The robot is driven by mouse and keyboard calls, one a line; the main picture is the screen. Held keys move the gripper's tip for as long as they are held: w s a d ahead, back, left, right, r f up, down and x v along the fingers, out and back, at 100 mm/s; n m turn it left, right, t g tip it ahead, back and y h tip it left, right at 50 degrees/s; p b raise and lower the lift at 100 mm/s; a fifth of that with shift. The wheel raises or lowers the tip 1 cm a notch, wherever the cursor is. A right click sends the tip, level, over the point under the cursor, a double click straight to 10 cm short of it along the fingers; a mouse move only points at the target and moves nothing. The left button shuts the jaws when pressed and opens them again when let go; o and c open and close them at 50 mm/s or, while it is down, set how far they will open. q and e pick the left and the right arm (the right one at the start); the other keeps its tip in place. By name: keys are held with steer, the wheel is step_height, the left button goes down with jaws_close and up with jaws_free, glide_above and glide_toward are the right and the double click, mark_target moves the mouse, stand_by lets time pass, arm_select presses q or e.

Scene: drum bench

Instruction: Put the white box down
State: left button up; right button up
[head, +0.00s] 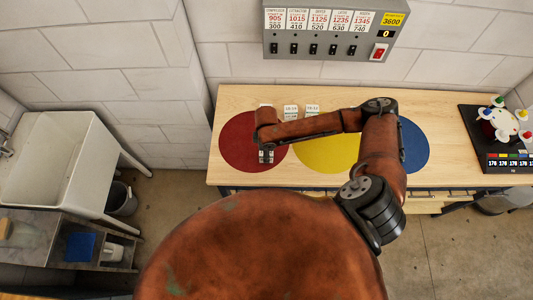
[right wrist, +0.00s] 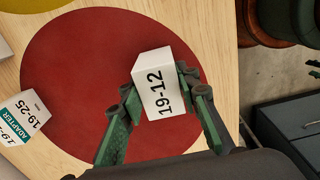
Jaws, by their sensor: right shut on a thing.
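The white box (right wrist: 160,84), marked 19-12, is between the fingers of my right gripper (right wrist: 163,108) in the right wrist view. The gripper is shut on it, with one finger on each side. The box is over the red circle (right wrist: 95,50) on the bench; I cannot tell whether its bottom touches the surface. In the head view my right gripper (head: 266,155) is over the front part of the red circle (head: 235,143), and the held box is mostly hidden there. My left gripper is not in view.
Other white boxes (head: 291,111) stand along the bench's back; one marked 19-25 (right wrist: 30,112) lies near the red circle's edge. Yellow (head: 325,160) and blue (head: 415,145) circles lie to the right. A black tray (head: 480,145) is at the far right. The bench's front edge (head: 222,184) is close.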

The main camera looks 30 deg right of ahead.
steer(key=shift+f, duration=0.25)
steer(key=shift+f, duration=0.15)
steer(key=o, duration=1.2)
step_height(320, 180, up, 12)
steer(key=shift+r+b, duration=0.15)
steer(key=shift+b, duration=0.25)
